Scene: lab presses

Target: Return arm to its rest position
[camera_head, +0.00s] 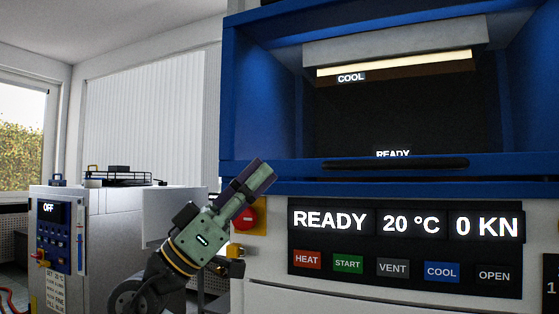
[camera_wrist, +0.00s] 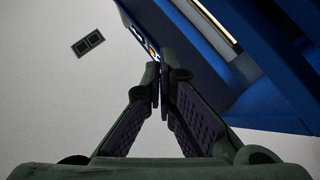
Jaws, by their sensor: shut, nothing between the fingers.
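My gripper (camera_head: 262,172) is in the head view, left of the blue press opening and in front of the press's left edge. It points up and to the right. In the wrist view my gripper (camera_wrist: 160,78) has its fingertips together with nothing between them. My arm bends up from the bottom of the head view. A red emergency button (camera_head: 247,217) on a yellow base sits just below and behind the gripper. From the head view I cannot tell whether the gripper touches the press.
The press (camera_head: 400,190) has a blue frame and a panel (camera_head: 405,222) reading READY, 20 °C, 0 KN, above several labelled buttons. Its chamber looks dark and open. A second machine (camera_head: 110,225), its display reading OFF, stands at left. A window (camera_head: 22,135) is at far left.

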